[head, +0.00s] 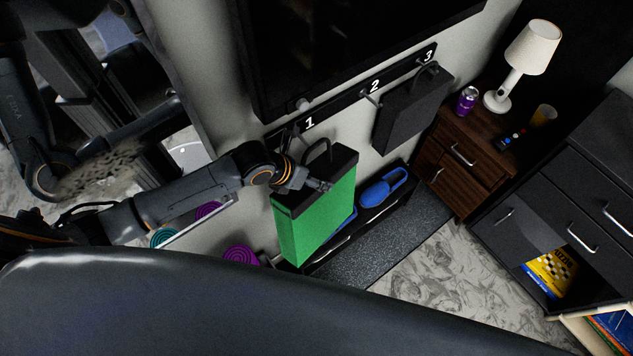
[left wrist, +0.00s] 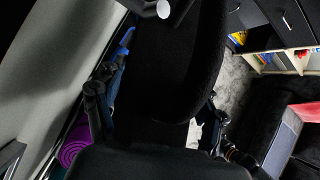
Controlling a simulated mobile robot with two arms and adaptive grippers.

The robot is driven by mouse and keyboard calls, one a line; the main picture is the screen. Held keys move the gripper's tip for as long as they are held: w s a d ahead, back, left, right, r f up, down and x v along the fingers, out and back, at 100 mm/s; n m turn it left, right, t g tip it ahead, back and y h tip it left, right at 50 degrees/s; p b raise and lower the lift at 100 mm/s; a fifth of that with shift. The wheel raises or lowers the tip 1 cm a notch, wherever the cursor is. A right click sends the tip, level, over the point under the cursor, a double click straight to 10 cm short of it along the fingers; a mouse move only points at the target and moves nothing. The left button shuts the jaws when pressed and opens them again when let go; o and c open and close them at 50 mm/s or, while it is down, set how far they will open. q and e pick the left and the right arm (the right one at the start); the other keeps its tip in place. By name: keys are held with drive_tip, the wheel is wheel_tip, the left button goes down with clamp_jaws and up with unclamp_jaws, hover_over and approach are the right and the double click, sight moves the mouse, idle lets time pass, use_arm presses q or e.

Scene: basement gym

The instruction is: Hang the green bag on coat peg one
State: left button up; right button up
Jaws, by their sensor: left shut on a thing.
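The green bag (head: 312,222) has a black top band and a black loop handle (head: 318,149) that stands up. It is upright in front of the wall, above the low black bench. My left gripper (head: 318,185) is shut on the bag at its black top. Coat peg one (head: 295,130) is on the dark wall rail (head: 340,103), beside the white number 1. The handle shows just below and right of this peg; I cannot tell whether they touch. In the left wrist view a large black shape (left wrist: 180,65) fills the middle, and the fingers' hold is hard to make out. My right gripper is not in view.
A blue object (head: 383,190) lies on the bench (head: 376,212). A wooden nightstand (head: 457,165) carries a lamp (head: 524,62), a purple can (head: 466,101) and a cup. Rolled purple mats (head: 240,256) lie left of the bag.

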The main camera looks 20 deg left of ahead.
use_arm(q)
drive_tip(key=shift+w+a+f+b, duration=0.1)
drive_tip(key=shift+w+a+b, duration=0.3)
drive_tip(key=shift+w+a, duration=0.25)
drive_tip(key=shift+w+a+f+b, duration=0.1)
drive_tip(key=shift+w+a+b, duration=0.35)
drive_tip(key=shift+a, duration=0.3)
drive_tip(key=shift+w+a+f+b, duration=0.25)
drive_tip(key=shift+a+f+b, duration=0.05)
drive_tip(key=shift+f+b, duration=0.2)
drive_tip(key=shift+w+a+f+b, duration=0.2)
drive_tip(key=shift+a+f+b, duration=0.1)
drive_tip(key=shift+f+b, duration=0.15)
